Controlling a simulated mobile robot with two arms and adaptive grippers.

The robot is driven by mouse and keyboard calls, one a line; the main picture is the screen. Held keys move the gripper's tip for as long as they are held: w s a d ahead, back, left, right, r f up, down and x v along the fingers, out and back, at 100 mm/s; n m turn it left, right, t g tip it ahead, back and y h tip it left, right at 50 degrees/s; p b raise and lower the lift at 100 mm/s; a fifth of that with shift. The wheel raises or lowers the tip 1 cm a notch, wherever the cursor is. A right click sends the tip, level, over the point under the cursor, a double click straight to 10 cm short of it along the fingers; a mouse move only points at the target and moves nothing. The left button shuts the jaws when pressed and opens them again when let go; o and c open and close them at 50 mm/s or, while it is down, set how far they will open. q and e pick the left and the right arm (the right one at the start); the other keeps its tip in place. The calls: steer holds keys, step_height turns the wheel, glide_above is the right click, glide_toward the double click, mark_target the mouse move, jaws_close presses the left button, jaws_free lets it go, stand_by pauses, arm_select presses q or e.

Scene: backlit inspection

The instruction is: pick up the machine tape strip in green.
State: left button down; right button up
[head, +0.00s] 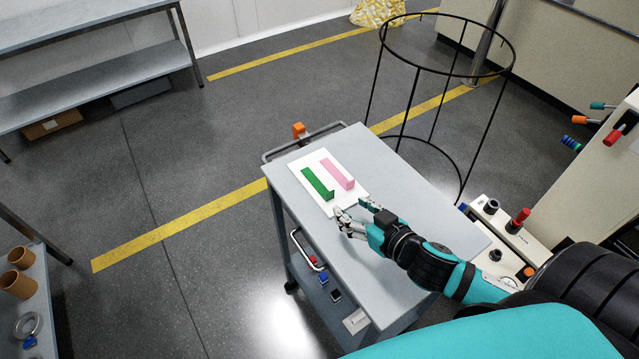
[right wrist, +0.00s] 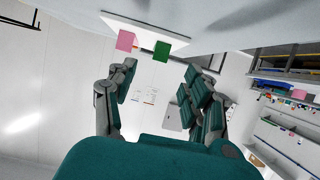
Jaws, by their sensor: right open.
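The green tape strip (head: 317,184) lies on a white board (head: 322,164) on top of a grey cart, with its near end bent upright. A similar pink strip (head: 338,174) lies beside it on the right. In the right wrist view the upright end of the green strip (right wrist: 161,51) shows at the top between my fingers, with the pink strip (right wrist: 126,41) to its left. My right gripper (head: 352,215) is open and empty, just off the near edge of the board, apart from both strips. My left gripper is not in view.
The grey cart top (head: 400,180) is bare right of the board. A black wire hoop frame (head: 448,75) stands behind the cart. A control box with knobs (head: 505,230) is at the right. A shelf with brown cups (head: 20,285) is at the lower left.

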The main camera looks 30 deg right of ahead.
mark_target(330, 194)
steer(key=x, duration=0.2)
steer(key=shift+w+f, duration=0.1)
steer(key=shift+w, duration=0.3)
steer(key=shift+w+a+p, duration=0.15)
steer(key=shift+w+p, duration=0.3)
steer(key=shift+w, duration=0.1)
steer(key=p+x, duration=0.1)
steer(key=x, duration=0.2)
steer(key=shift+w+a, duration=0.15)
steer(key=shift+w, duration=0.15)
steer(key=shift+w+f, duration=0.15)
steer(key=shift+w, duration=0.2)
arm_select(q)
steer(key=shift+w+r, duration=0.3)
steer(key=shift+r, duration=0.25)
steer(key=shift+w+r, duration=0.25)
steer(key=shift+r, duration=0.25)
arm_select(e)
steer(key=shift+s, duration=0.1)
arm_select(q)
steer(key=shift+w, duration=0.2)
arm_select(e)
steer(key=c, duration=0.8)
